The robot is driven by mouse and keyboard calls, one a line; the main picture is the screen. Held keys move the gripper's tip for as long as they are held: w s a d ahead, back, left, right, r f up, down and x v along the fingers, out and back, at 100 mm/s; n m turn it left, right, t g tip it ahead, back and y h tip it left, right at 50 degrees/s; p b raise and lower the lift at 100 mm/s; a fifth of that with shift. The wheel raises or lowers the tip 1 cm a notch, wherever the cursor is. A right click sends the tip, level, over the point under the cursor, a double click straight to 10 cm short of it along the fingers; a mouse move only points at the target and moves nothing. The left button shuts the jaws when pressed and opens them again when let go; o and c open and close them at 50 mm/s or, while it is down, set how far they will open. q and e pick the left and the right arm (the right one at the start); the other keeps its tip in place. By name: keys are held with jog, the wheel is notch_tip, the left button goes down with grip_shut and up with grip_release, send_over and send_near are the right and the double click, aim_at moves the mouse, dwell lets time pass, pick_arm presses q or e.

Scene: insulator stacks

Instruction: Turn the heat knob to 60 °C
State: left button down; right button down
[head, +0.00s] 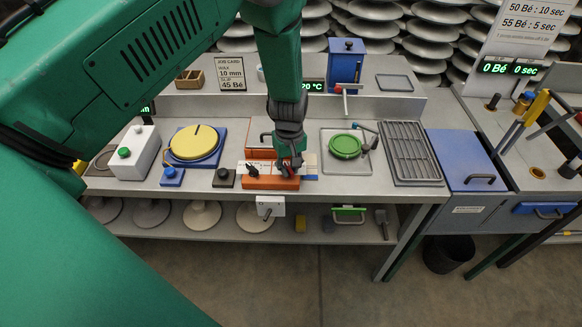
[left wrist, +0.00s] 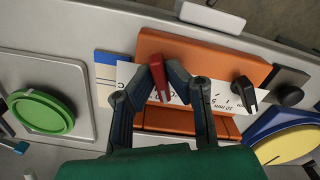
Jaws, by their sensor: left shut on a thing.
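The red knob (left wrist: 160,84) sits on an orange control box (left wrist: 178,48) with a white printed scale plate, on the bench. In the left wrist view, my left gripper (left wrist: 157,82) has its two fingertips closed on the red knob from both sides. A "C" is printed beside it. In the head view, my left gripper (head: 289,165) reaches down over the orange box (head: 270,182) and mostly hides the red knob. A black pointer knob (left wrist: 245,92) stands on the same box beside a "10 mm" mark. A display (head: 313,86) ending in "20 °C" is partly hidden by my arm.
A green round lid (head: 345,146) and a grate (head: 410,152) lie right of the box. A yellow disc (head: 194,142), a white box with a green button (head: 135,152) and a black button (head: 224,176) stand left. A blue box (head: 346,60) stands behind.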

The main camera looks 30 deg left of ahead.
pick_arm(q)
jog(key=m, duration=0.4)
jog(key=shift+w+a+r+m, duration=0.15)
jog(key=shift+w+a+m, duration=0.1)
jog(key=shift+w+m, duration=0.1)
dwell(0.4)
jog(key=c, duration=1.6)
grip_release()
jog(key=shift+f, duration=0.2)
jog(key=shift+r, duration=0.2)
notch_tip(320, 180, up, 12)
jog(key=shift+f, duration=0.25)
